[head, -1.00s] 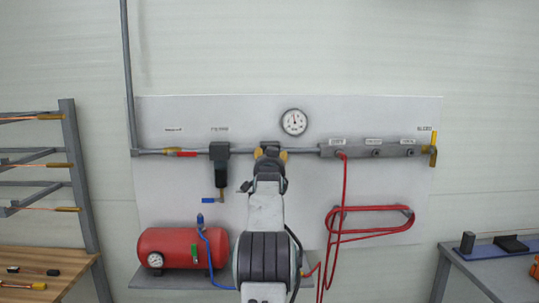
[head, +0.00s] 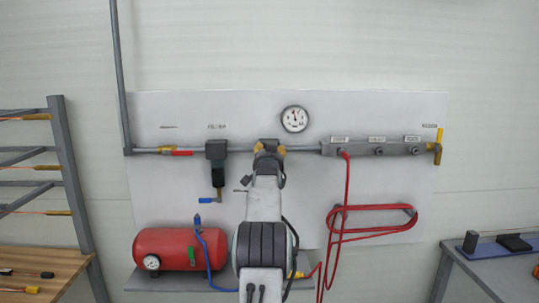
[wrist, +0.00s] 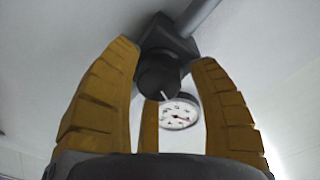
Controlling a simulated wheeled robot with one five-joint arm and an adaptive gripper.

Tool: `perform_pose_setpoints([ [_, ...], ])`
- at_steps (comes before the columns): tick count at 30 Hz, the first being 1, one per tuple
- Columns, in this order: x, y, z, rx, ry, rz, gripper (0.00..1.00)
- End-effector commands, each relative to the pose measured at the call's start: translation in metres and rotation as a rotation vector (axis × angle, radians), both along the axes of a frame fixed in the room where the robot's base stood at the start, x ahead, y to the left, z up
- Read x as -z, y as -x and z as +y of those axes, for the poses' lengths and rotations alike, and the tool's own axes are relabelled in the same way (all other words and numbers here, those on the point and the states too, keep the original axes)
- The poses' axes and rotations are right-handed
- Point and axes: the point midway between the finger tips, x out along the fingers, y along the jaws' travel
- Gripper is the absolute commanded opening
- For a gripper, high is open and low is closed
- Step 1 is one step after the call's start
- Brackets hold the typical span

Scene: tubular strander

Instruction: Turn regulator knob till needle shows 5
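The regulator knob (wrist: 160,78) is a dark round knob with a white mark, under a dark regulator body on the grey pipe. In the wrist view the yellow-brown fingers of my gripper (wrist: 165,70) stand apart on both sides of it, with a visible gap on the right; contact on the left is unclear. In the head view my gripper (head: 268,150) covers most of the regulator. The round white gauge (head: 294,119) is on the panel, up and right of my gripper. Its needle points roughly upward, and the numbers are too small to read. The gauge (wrist: 178,114) also shows between my fingers.
A filter (head: 217,165) with a blue-handled drain hangs left of my gripper. A manifold (head: 375,149) with a red hose (head: 347,190) is to the right. A red tank (head: 165,249) with a blue hose stands below left. A wooden bench (head: 40,270) is at far left.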

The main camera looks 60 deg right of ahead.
Motion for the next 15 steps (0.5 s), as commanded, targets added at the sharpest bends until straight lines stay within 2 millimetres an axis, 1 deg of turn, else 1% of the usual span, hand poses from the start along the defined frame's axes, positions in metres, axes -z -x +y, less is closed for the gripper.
perform_pose_setpoints([
  [1,0.0000,-0.0001,0.0001,0.000,0.000,0.000,0.49],
  [2,0.0001,-0.0002,0.0001,0.000,0.000,0.000,0.46],
  [15,-0.0001,-0.0005,0.0003,-0.001,-0.001,0.000,0.07],
])
